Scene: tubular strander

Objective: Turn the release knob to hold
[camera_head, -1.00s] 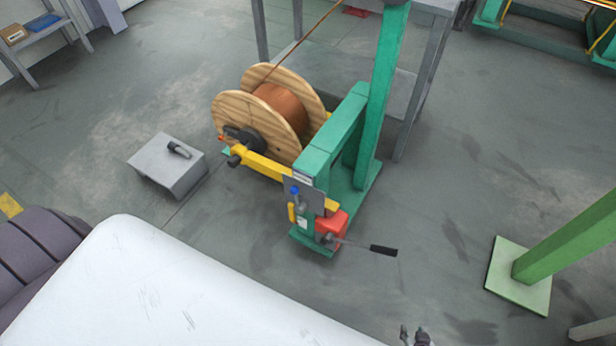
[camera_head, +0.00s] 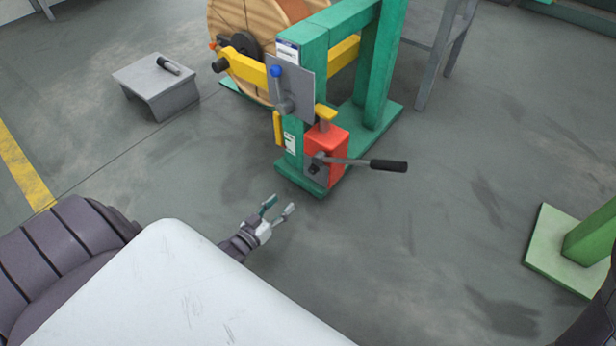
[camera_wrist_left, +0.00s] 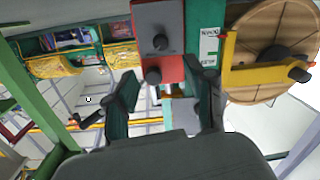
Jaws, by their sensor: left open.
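The red jack unit (camera_head: 327,152) stands at the foot of the green stand (camera_head: 303,65), with a lever with a black grip (camera_head: 388,166). A small dark knob (camera_head: 319,160) shows on its front, partly beside the lever's root; I cannot read its setting. In the left wrist view the red unit (camera_wrist_left: 172,70) is ahead of the fingers, with one dark knob (camera_wrist_left: 153,75) and another dark round part (camera_wrist_left: 160,43) on the grey plate. My left gripper (camera_head: 279,208) is open and empty, below and left of the red unit, apart from it. My right gripper is out of view.
A grey plate with a blue-tipped lever (camera_head: 276,72) is above the red unit. A wooden cable reel (camera_head: 240,20) sits behind. A grey step stool (camera_head: 160,90) stands left and a green post base (camera_head: 555,250) right. Floor around my left gripper is clear.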

